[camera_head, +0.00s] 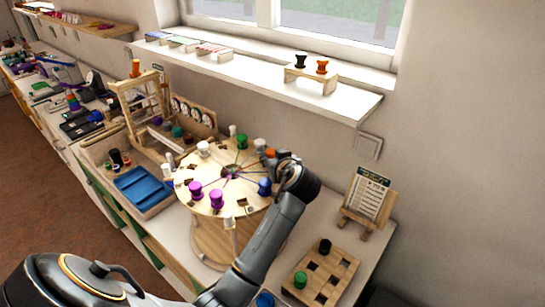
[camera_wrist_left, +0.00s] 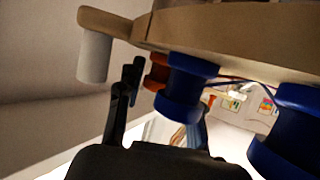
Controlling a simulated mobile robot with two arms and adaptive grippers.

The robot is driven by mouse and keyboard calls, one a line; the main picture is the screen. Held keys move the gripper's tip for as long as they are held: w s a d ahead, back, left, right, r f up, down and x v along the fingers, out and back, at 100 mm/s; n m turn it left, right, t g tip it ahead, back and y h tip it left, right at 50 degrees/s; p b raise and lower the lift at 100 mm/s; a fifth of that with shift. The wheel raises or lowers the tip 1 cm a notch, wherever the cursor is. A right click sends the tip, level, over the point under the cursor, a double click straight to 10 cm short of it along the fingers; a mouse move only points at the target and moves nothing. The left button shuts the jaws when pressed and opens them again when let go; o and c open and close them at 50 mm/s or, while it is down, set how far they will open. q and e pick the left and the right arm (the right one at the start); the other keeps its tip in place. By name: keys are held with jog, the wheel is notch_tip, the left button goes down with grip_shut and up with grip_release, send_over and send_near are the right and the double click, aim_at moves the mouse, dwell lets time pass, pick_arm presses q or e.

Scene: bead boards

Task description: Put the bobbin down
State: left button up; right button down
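The round wooden board (camera_head: 222,205) carries several coloured bobbins around its rim, with threads running to its centre. My left gripper (camera_head: 273,162) is at the board's right rim, close to the orange bobbin (camera_head: 271,153). The left wrist view shows the gripper (camera_wrist_left: 160,108) with its fingers spread. The orange bobbin (camera_wrist_left: 157,72) appears beyond one fingertip, partly hidden by a blue bobbin (camera_wrist_left: 185,88). A gap shows between that finger and this blue bobbin. Another blue bobbin (camera_wrist_left: 287,130) is nearer. My right gripper is out of view.
A blue tray (camera_head: 143,187) lies left of the board. A wooden frame (camera_head: 139,105) stands behind it. At right are a holed wooden rack (camera_head: 337,268) with a green and a black bobbin, and a card on a stand (camera_head: 369,196). A small shelf stand (camera_head: 311,76) is on the windowsill.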

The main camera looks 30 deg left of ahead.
pick_arm(q)
jog(key=shift+o, duration=0.7)
jog(key=shift+f, duration=0.25)
jog(key=shift+r, duration=0.3)
jog(key=p+v, duration=0.4)
jog(key=v, duration=0.6)
jog(key=shift+s+d+r, duration=0.15)
jog(key=shift+d+r, duration=0.1)
jog(key=shift+r, duration=0.1)
jog(key=shift+s+d+r, duration=0.15)
jog(key=shift+s+d, duration=0.2)
jog(key=shift+d, duration=0.05)
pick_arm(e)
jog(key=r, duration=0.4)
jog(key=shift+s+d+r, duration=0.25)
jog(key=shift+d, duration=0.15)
